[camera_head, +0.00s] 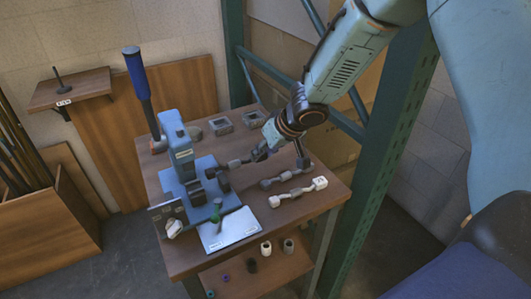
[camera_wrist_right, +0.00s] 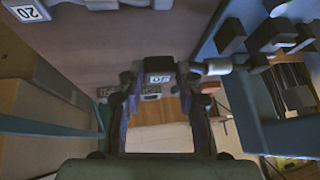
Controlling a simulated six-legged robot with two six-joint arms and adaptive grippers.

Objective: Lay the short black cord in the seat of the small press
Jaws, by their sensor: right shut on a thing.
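The small press (camera_head: 176,147) is blue, with a raised blue-handled lever (camera_head: 137,75), and stands on the left of the wooden table. Dark blocks (camera_head: 196,192) at its front side look like its seat. My right gripper (camera_head: 262,153) is shut on a short dark cord (camera_head: 236,164) just right of the press, above the table. In the right wrist view a dark end piece with a white label (camera_wrist_right: 160,78) sits between the fingers (camera_wrist_right: 158,95); the press (camera_wrist_right: 262,75) is at the right. Whether the cord touches the seat is unclear. My left gripper is not in view.
Another dark cord (camera_head: 284,177) and a white cord (camera_head: 300,191) lie right of the press. Grey square pieces (camera_head: 221,125) lie behind. A white sheet (camera_head: 222,230) and green knob (camera_head: 216,212) are in front. A green rack post (camera_head: 375,150) stands right of the table.

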